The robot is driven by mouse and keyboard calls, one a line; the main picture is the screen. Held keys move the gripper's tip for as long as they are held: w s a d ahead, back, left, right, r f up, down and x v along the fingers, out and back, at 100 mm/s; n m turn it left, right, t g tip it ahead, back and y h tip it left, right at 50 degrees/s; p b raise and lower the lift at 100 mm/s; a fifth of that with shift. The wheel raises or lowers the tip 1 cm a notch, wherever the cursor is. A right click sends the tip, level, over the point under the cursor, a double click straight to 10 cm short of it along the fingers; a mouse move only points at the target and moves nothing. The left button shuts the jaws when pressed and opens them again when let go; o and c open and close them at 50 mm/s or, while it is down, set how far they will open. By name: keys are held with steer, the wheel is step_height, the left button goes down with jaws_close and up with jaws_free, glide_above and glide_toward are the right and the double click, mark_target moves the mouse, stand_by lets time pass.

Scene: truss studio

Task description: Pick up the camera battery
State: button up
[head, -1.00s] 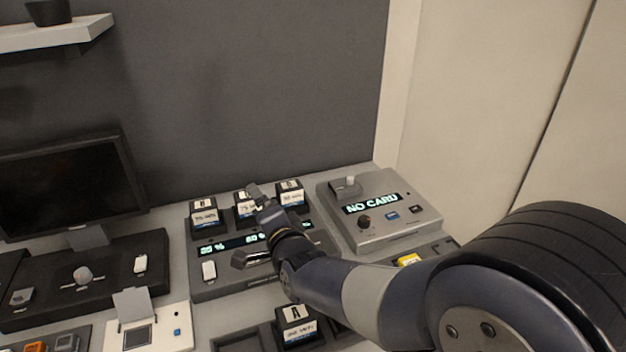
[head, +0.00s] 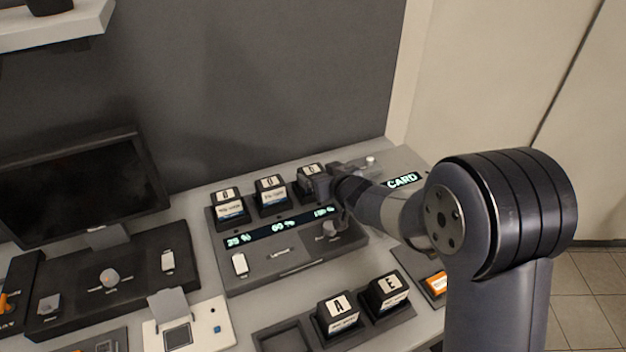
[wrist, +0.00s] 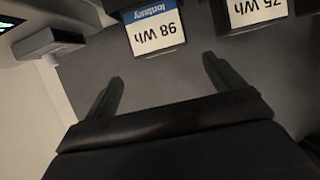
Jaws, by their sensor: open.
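Three black camera batteries with white and blue labels stand in a row on the charger (head: 290,262): a left one (head: 229,206), a middle one (head: 271,194) and a right one (head: 309,172). Two more, marked A (head: 338,312) and E (head: 389,292), stand in a front tray. My gripper (head: 328,184) is at the right charger battery and partly covers it. In the wrist view my gripper (wrist: 162,68) is open and empty. A battery labelled 98 Wh (wrist: 156,32) appears upside down just beyond the fingertips, with a 75 Wh battery (wrist: 258,12) beside it.
A card unit (head: 403,180) stands right of the charger, partly hidden by my arm. A dark monitor (head: 80,195) and a control panel (head: 125,275) are at left. The front tray has an empty slot (head: 283,340) at its left.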

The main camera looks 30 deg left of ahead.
mark_target(312, 169)
steer(key=shift+s+f+p+x, duration=0.1)
steer(key=shift+p+x, duration=0.1)
steer(key=shift+x, duration=0.9)
steer(key=shift+s+f+p+x, duration=0.15)
steer(key=shift+p+x, duration=0.1)
steer(key=shift+x, duration=0.85)
steer(key=shift+s+f+p+x, duration=0.1)
steer(key=shift+p+x, duration=0.1)
steer(key=shift+x, duration=0.9)
steer(key=c, duration=1.3)
steer(key=shift+w+r, duration=0.1)
steer(key=shift+r, duration=0.05)
steer(key=shift+c, duration=0.9)
